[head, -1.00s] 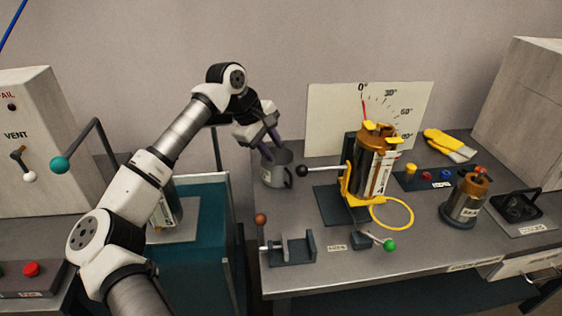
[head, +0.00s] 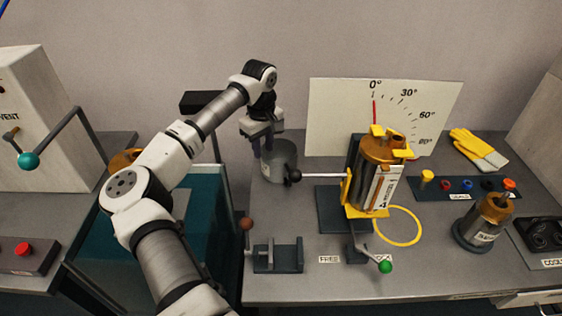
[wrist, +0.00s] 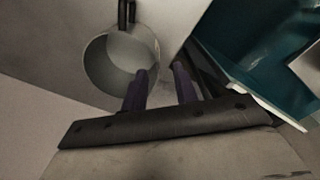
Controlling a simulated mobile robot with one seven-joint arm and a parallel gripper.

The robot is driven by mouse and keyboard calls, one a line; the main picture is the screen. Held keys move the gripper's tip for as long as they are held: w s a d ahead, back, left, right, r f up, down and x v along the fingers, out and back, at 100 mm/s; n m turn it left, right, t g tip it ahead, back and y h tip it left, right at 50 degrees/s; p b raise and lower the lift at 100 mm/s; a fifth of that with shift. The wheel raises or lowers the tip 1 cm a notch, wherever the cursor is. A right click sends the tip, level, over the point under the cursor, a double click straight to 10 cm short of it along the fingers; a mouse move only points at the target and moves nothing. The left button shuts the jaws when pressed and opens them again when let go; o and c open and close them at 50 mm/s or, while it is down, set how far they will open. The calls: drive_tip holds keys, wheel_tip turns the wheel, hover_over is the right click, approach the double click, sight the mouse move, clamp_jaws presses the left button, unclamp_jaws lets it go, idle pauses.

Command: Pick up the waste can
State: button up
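The waste can appears to be the grey open-topped can (head: 283,163) at the back left of the right-hand bench. My gripper (head: 262,148) points down at the can's left side in the head view. In the wrist view my gripper (wrist: 161,70) has its two dark fingers apart. One finger overlaps the can's rim and the other is outside it. I cannot tell whether either touches the can.
A black-knobbed lever (head: 294,176) reaches close to the can's right side from the tilting stand with a copper-and-steel vessel (head: 378,182). A dial board (head: 332,115) stands behind. A teal bin (head: 215,240) fills the gap left of the bench. A dark bracket (head: 279,257) sits in front.

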sight(268, 179)
wheel_tip(268, 179, down, 4)
drive_tip(key=shift+r+p, duration=0.25)
drive_tip(key=shift+p, duration=0.05)
drive_tip(key=shift+s+d+f+p, duration=0.15)
drive_tip(key=shift+f+p, duration=0.5)
drive_tip(key=shift+f, duration=0.75)
drive_tip(key=shift+w+d+f+p, duration=0.1)
drive_tip(key=shift+d+f+p, duration=0.15)
drive_tip(key=shift+f+p, duration=0.75)
drive_tip(key=shift+f+b, duration=0.35)
drive_tip(key=shift+b, duration=0.1)
clamp_jaws()
